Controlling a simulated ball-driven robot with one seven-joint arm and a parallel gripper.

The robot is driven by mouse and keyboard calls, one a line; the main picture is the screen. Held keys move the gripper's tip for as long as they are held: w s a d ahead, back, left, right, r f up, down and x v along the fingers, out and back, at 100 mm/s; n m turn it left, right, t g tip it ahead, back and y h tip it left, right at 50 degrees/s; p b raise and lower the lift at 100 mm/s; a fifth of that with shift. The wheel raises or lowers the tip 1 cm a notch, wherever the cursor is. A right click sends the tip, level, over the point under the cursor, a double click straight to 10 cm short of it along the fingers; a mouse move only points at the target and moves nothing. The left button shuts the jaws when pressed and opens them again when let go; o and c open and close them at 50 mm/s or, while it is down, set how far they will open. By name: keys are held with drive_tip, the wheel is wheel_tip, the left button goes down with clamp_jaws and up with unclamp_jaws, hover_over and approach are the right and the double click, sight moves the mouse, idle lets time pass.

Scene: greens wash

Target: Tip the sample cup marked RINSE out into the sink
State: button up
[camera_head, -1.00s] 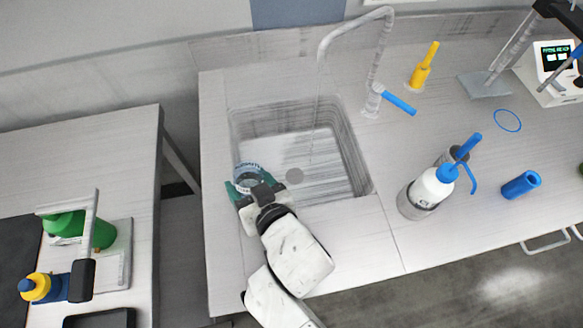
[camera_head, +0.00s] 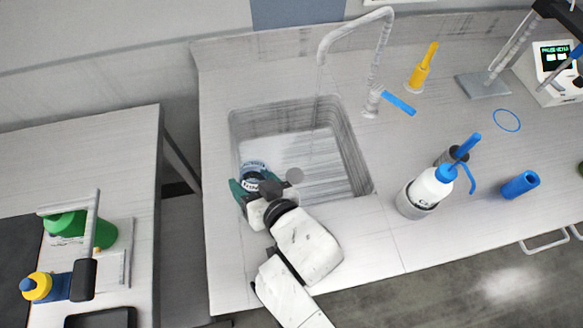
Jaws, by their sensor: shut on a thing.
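The sample cup (camera_head: 252,170) is a small round vessel with a pale blue rim and dark lettering too small to read. My gripper (camera_head: 254,184), with green fingers, is shut on it. The cup is over the near left part of the sink (camera_head: 330,170), inside its rim as seen from above. The cup looks tilted, its mouth partly facing the camera and the far side; its inside looks dark. I cannot tell whether anything runs out of it. My gripper hides its near side.
A tall faucet (camera_head: 374,60) with a blue lever arches over the sink. A side table (camera_head: 90,150) at left holds green and blue-yellow bottles.

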sight(264, 175)
drive_tip(key=shift+w+d+f+m+g+y+b, duration=0.8)
drive_tip(key=shift+w+d+f+m+b, duration=0.2)
drive_tip(key=shift+m+b, duration=0.3)
idle(1.4)
drive_tip(key=shift+w+r+m+g+y, duration=0.1)
drive_tip(key=shift+r+m+g+y, duration=0.25)
drive_tip(key=shift+m, duration=0.25)
idle(0.5)
drive_tip(key=shift+f+m+g+y+b, duration=0.25)
drive_tip(key=shift+f+m+y+b, duration=0.1)
drive_tip(key=shift+m+b, duration=0.3)
idle(0.5)
drive_tip(key=shift+d+r+m+g+y+b, duration=0.1)
drive_tip(key=shift+r+m+g+y+b, duration=0.4)
drive_tip(key=shift+r+m+y, duration=0.5)
idle(2.0)
